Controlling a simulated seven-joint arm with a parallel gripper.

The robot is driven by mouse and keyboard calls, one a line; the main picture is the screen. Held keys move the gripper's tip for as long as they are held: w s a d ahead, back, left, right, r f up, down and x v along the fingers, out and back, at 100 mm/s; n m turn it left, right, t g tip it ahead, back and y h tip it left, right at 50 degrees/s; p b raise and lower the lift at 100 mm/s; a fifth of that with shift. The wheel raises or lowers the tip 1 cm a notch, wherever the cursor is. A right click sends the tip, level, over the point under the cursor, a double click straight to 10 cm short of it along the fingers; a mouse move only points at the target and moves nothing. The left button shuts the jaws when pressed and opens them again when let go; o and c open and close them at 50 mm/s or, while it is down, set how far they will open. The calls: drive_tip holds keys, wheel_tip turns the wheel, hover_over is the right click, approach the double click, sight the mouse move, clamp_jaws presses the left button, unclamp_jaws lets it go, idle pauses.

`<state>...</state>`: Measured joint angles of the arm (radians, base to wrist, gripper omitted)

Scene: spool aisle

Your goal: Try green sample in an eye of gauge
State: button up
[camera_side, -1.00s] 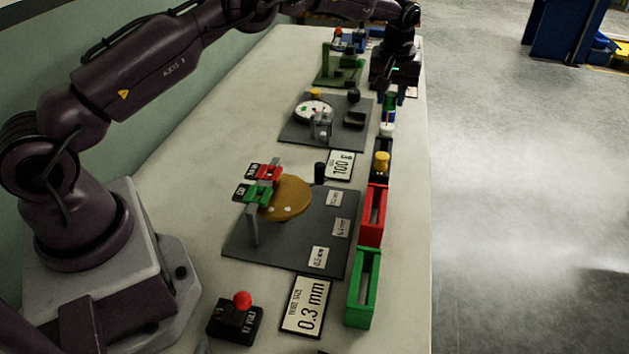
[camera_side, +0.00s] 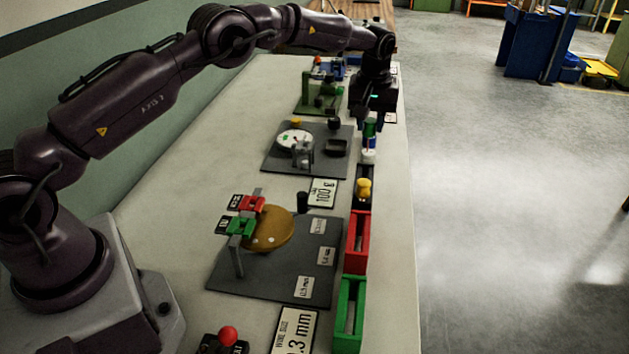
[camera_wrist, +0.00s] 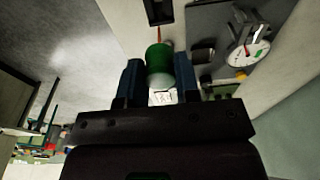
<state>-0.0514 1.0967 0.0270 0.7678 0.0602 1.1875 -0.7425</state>
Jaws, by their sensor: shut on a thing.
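My gripper (camera_side: 370,117) is at the far end of the bench's right side, pointing down. Its blue fingers are shut on the green sample (camera_side: 370,130), a short green cylinder. In the wrist view the green sample (camera_wrist: 158,59) sits between the two fingertips (camera_wrist: 158,75). A white piece (camera_side: 369,157) shows just below it in the side view; I cannot tell whether they touch. What appears to be the gauge is a round brass disc (camera_side: 272,234) with small pale spots, on a dark grey plate (camera_side: 290,270) nearer the camera, well away from my gripper.
Red (camera_side: 245,206) and green (camera_side: 238,228) clamps stand over the disc's left edge. A yellow piece (camera_side: 364,187), a red tray (camera_side: 357,240) and a green tray (camera_side: 349,312) line the right side. A white dial (camera_side: 295,139) stands on another plate. Bare bench lies left.

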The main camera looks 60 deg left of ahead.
drive_tip(key=shift+w+r, duration=0.1)
drive_tip(key=shift+r, duration=0.4)
drive_tip(key=r, duration=0.2)
drive_tip(key=s+r, duration=0.1)
drive_tip(key=r, duration=0.2)
drive_tip(key=shift+s+d+r, duration=0.25)
drive_tip(key=shift+r, duration=0.1)
drive_tip(key=s+d, duration=0.1)
drive_tip(key=s, duration=2)
drive_tip(key=s+f, duration=0.8)
drive_tip(key=s, duration=0.1)
drive_tip(key=shift+s+d+f, duration=0.15)
drive_tip(key=shift+s+d, duration=0.25)
drive_tip(key=shift+f, duration=0.1)
drive_tip(key=shift+f, duration=2.45)
